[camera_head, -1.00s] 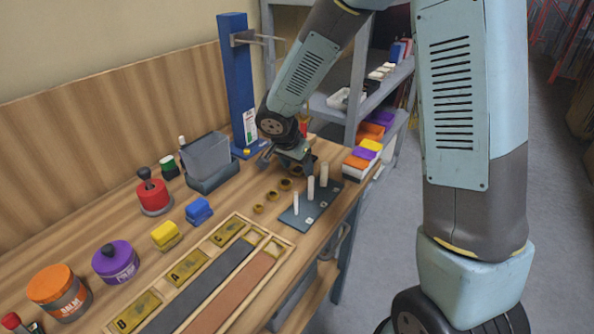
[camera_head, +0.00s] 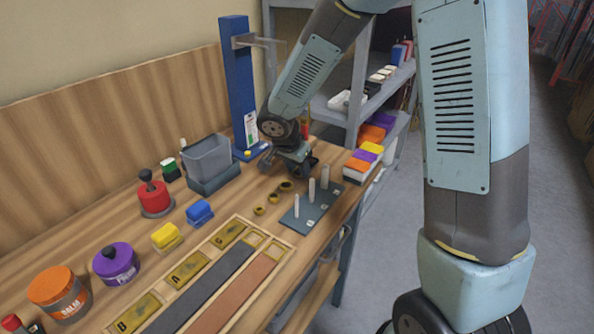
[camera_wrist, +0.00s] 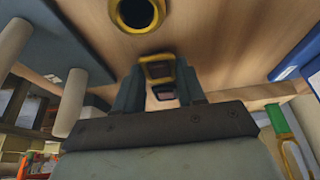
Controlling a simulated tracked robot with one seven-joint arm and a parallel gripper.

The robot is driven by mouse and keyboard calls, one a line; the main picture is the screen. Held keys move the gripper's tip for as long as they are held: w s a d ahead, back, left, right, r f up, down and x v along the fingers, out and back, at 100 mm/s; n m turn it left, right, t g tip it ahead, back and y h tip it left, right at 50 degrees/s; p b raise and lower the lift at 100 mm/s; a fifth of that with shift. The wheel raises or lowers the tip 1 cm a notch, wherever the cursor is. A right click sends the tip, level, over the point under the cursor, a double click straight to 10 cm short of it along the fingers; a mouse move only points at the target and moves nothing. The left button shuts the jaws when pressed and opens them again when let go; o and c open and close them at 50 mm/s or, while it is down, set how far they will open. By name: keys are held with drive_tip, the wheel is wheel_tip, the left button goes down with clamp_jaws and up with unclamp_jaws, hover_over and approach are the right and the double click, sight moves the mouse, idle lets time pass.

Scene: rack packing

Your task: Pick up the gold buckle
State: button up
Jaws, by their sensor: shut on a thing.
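My gripper (camera_head: 292,163) is at the far end of the workbench, behind the peg plate; its fingertips are hard to make out in the head view. In the wrist view my gripper (camera_wrist: 158,88) has its two dark fingers on either side of the gold buckle (camera_wrist: 157,70), a small yellow-gold frame, and is shut on it. The buckle seems close to the wooden top; I cannot tell whether it touches. In the head view the buckle cannot be told apart from the gripper.
Several gold rings (camera_head: 259,211) lie beside the dark plate with white pegs (camera_head: 300,212). One ring (camera_wrist: 121,14) is just beyond the buckle in the wrist view. A grey bin (camera_head: 208,158) and a blue post (camera_head: 236,90) stand left of my gripper. Small coloured boxes (camera_head: 362,165) stand right.

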sight(298, 172)
drive_tip(key=shift+r, duration=0.5)
wheel_tip(298, 172, up, 3)
drive_tip(key=shift+s+f, duration=0.1)
drive_tip(key=shift+f, duration=0.1)
drive_tip(key=s+d+r, duration=0.2)
drive_tip(key=s+r, duration=0.2)
drive_tip(key=s, duration=0.2)
drive_tip(key=s+d+r, duration=0.2)
drive_tip(key=s+r, duration=0.3)
drive_tip(key=s, duration=0.2)
drive_tip(key=shift+d+r, duration=0.2)
drive_tip(key=shift+d, duration=0.15)
